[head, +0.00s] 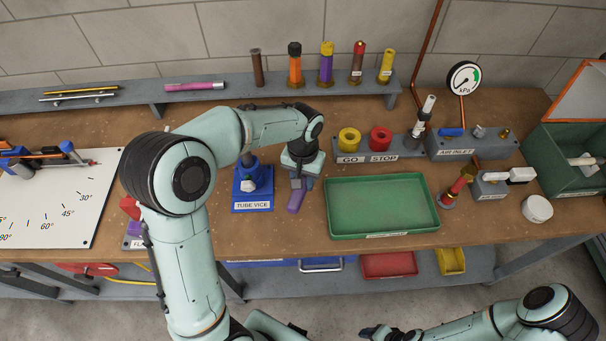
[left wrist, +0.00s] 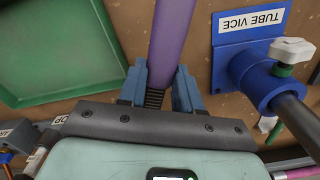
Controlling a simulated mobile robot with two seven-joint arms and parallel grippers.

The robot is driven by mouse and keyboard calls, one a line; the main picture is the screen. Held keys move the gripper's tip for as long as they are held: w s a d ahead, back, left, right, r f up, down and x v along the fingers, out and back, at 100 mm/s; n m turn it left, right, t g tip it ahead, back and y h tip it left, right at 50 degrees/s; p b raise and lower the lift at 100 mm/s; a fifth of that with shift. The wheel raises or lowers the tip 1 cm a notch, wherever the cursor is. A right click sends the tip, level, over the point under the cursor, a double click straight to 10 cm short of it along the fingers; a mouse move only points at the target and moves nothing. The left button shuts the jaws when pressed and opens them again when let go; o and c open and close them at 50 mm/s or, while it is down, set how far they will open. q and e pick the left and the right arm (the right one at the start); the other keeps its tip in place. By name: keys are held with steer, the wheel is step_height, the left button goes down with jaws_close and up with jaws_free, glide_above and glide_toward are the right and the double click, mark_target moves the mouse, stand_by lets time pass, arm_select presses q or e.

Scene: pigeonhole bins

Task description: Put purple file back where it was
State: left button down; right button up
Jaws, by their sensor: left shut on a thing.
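My left gripper (head: 299,178) is shut on a long purple thing, likely the purple file (head: 296,201), just right of the blue tube vice (head: 253,186). In the left wrist view, the purple file (left wrist: 171,40) runs between the two fingers of my left gripper (left wrist: 160,88) and out of the top of the picture. Its far end is out of that view. In the head view its lower end hangs over or near the bench; I cannot tell whether it touches. My right gripper (head: 375,332) is at the bottom edge, partly cut off, its jaws unclear.
A grey back shelf (head: 225,97) holds several upright coloured tools, one purple and yellow (head: 326,62), and a pink rod (head: 195,86) lying flat. A green tray (head: 385,205) lies right of my left gripper. A white angle board (head: 55,200) is at left.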

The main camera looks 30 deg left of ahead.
arm_select(q)
steer(key=shift+f+b, duration=1.5)
steer(key=shift+f, duration=1.85)
arm_select(e)
steer(key=shift+s+f, duration=0.85)
steer(key=shift+f, duration=0.25)
steer(key=shift+s+f, duration=0.8)
steer(key=shift+f, duration=0.3)
arm_select(q)
steer(key=shift+f, duration=0.2)
arm_select(e)
steer(key=shift+f, duration=0.15)
arm_select(q)
steer(key=c, duration=1.1)
jaws_free()
steer(key=o, duration=0.5)
steer(key=shift+o, duration=0.2)
steer(key=shift+r, duration=0.1)
steer(key=shift+r, duration=3.65)
arm_select(e)
steer(key=shift+s, duration=0.15)
